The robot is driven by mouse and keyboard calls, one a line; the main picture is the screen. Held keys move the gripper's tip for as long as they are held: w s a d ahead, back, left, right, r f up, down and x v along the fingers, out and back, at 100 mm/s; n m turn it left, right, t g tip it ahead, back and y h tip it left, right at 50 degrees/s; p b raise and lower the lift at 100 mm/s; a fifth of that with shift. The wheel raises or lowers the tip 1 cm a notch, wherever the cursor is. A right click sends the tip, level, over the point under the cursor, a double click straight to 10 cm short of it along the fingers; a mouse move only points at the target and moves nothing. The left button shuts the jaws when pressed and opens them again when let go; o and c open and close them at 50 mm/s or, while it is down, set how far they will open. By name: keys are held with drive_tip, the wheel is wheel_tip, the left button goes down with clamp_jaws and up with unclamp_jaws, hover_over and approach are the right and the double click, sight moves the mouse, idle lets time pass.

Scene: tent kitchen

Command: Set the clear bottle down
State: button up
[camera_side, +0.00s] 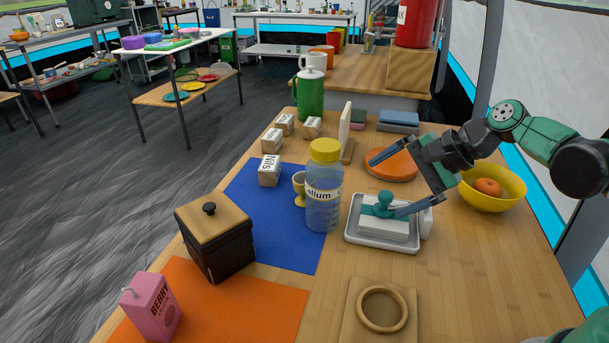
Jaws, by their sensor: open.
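The clear bottle (323,208) has a yellow cap and a label band. It stands upright at the right edge of the blue mat (247,206) on the wooden table. My gripper (384,184) is open and empty to the right of the bottle, apart from it. Its two fingers are spread wide and point left. One finger is above the orange round dish, the other near the teal-handled item (386,212) on the white tray (381,243). Whether that finger touches the item I cannot tell.
A small yellow cup (299,187) is just left of the bottle. A black box with a wooden lid (217,240) and a pink carton (153,306) stand at the front left. A yellow bowl (493,201) holds an orange fruit. A wooden ring (382,310) lies on a board in front.

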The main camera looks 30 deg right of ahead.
drive_tip(key=s+n+h, duration=0.1)
drive_tip(key=n, duration=0.4)
drive_tip(key=s+r+n+h, duration=0.1)
drive_tip(key=s+n+h, duration=0.1)
drive_tip(key=n, duration=0.3)
drive_tip(key=s+d+n+h, duration=0.1)
drive_tip(key=n+h, duration=0.1)
drive_tip(key=n, duration=0.3)
drive_tip(key=shift+s+r, duration=0.2)
drive_tip(key=shift+s, duration=0.2)
